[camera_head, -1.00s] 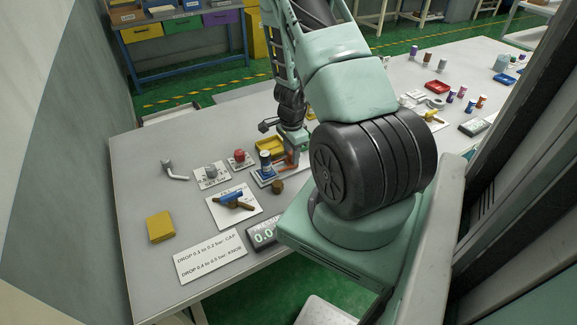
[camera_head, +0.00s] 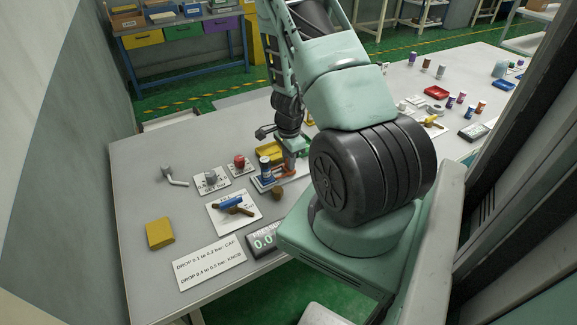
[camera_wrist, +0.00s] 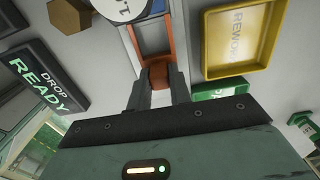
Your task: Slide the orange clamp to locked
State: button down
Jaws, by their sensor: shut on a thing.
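The orange clamp (camera_wrist: 172,73) shows in the wrist view between the fingertips of my gripper (camera_wrist: 160,82). The fingers are shut on its near end. Its orange side arms reach up around a pale block at the top of that view. In the head view my gripper (camera_head: 292,155) is low over the table, just right of a dark-topped blue and white column (camera_head: 266,168). The clamp is mostly hidden there behind my gripper. I cannot tell from these views how far along its slide it sits.
A yellow REWORK tray (camera_wrist: 246,38) lies right of the clamp in the wrist view. A display reading DROP READY (camera_wrist: 44,77) is at the left. A brown knob-like piece (camera_head: 278,192), a blue valve (camera_head: 231,202) and a yellow block (camera_head: 160,233) stand on the table (camera_head: 135,195).

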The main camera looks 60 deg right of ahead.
jog(key=shift+w+a, duration=0.4)
jog(key=shift+a, duration=0.3)
jog(key=shift+w+a, duration=0.4)
jog(key=shift+a, duration=0.3)
jog(key=c, duration=1.4)
grip_release()
jog(key=shift+o, duration=0.2)
jog(key=shift+r, duration=0.1)
notch_tip(320, 180, up, 6)
jog(key=p, duration=0.5)
